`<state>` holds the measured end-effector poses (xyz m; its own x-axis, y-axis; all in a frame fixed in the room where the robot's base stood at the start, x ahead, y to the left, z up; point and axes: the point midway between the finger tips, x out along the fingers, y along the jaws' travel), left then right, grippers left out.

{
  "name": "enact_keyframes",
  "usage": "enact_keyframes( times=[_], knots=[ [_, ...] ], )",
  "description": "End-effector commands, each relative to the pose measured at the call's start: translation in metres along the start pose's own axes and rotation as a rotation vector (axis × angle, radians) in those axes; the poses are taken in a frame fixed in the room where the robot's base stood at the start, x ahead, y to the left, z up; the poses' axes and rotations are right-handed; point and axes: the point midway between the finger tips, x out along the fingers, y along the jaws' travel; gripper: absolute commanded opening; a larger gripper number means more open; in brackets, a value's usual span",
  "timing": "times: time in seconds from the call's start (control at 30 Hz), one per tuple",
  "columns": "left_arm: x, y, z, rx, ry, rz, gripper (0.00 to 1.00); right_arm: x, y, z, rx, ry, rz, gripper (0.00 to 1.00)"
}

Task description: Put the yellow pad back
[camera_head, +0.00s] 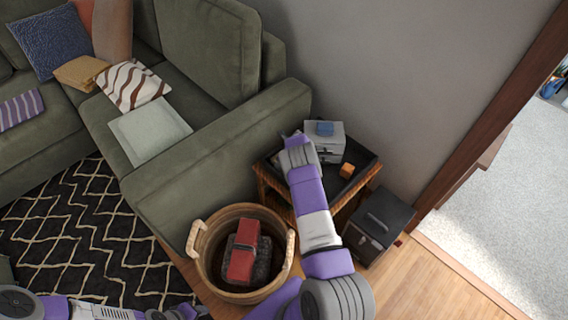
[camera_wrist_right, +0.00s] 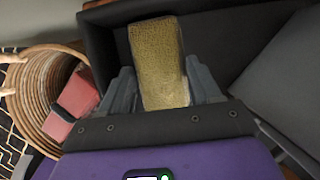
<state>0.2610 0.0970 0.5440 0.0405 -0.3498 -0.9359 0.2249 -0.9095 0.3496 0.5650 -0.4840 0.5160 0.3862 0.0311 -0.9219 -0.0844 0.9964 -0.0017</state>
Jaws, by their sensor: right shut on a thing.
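The yellow pad (camera_wrist_right: 158,55) is a rough, mustard-coloured block between the two fingers of my right gripper (camera_wrist_right: 160,92) in the right wrist view. The gripper is shut on it. The pad is over the black tray (camera_wrist_right: 106,30), and I cannot tell whether it touches the tray. In the head view, my right gripper (camera_head: 292,140) is over the left back part of the tray (camera_head: 364,176), left of a grey box, and hides the pad.
In the tray are a grey box (camera_head: 328,147) with a blue item (camera_head: 324,128) on top and an orange block (camera_head: 347,171). A dark box (camera_head: 380,222) stands on the floor. A wicker basket (camera_head: 207,262) holds red items (camera_head: 243,252). The green sofa (camera_head: 190,175) is at left.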

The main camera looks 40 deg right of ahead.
Motion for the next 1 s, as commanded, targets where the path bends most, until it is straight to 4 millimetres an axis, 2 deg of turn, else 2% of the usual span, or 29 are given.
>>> enact_keyframes(
  times=[0.3, 0.33, 0.4, 0.73, 0.87, 1.0],
  knots=[
    [-0.001, 0.000, 0.000, 0.000, 0.000, 0.000, 0.43, 0.002, 0.000, 0.000, -0.001, -0.001, 0.000, 0.34],
    [-0.001, 0.000, 0.000, 0.000, 0.000, 0.000, 0.43, 0.001, 0.000, 0.000, -0.001, -0.001, -0.001, 0.67],
    [-0.001, 0.000, 0.000, 0.000, 0.000, 0.000, 0.43, 0.001, 0.000, 0.000, -0.001, -0.001, -0.001, 0.73],
    [-0.002, 0.001, 0.000, 0.000, 0.000, 0.000, 0.43, -0.004, 0.000, 0.002, -0.001, -0.002, -0.001, 0.73],
    [-0.010, 0.004, 0.000, 0.000, 0.000, 0.000, 0.43, -0.021, -0.001, 0.003, 0.002, -0.003, -0.001, 0.73],
    [-0.023, 0.009, 0.001, 0.000, 0.000, 0.000, 0.43, -0.052, -0.001, 0.004, 0.002, -0.004, -0.002, 0.73]
  ],
)
